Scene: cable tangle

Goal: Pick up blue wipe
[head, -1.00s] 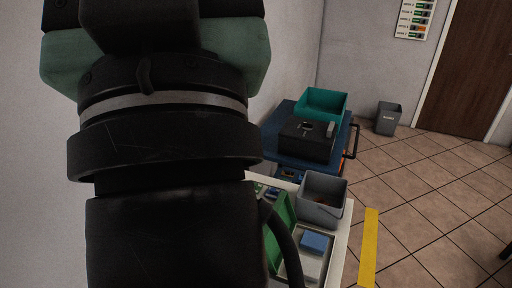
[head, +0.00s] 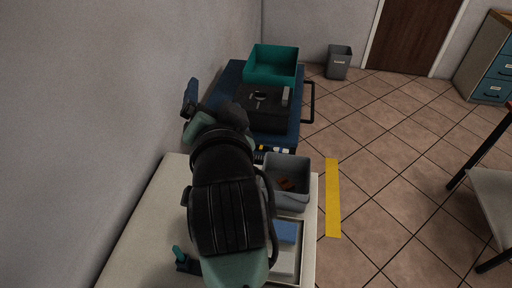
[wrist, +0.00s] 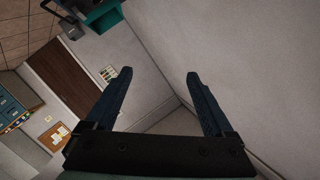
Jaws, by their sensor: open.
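A blue folded piece (head: 285,232), which looks like the blue wipe, lies at the front right of the worktop in the head view. It rests on a pale item in a shallow tray (head: 302,272), and my arm covers its left side. In the head view my gripper (head: 190,97) is at the far end of my arm, beside the left wall and well away from the blue piece.
A grey bin (head: 288,182) with brown scraps stands just behind the tray. A blue cart (head: 228,80) behind carries a black box (head: 262,108) and a teal bin (head: 273,65). The left wall is close to my arm. Open tiled floor lies to the right.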

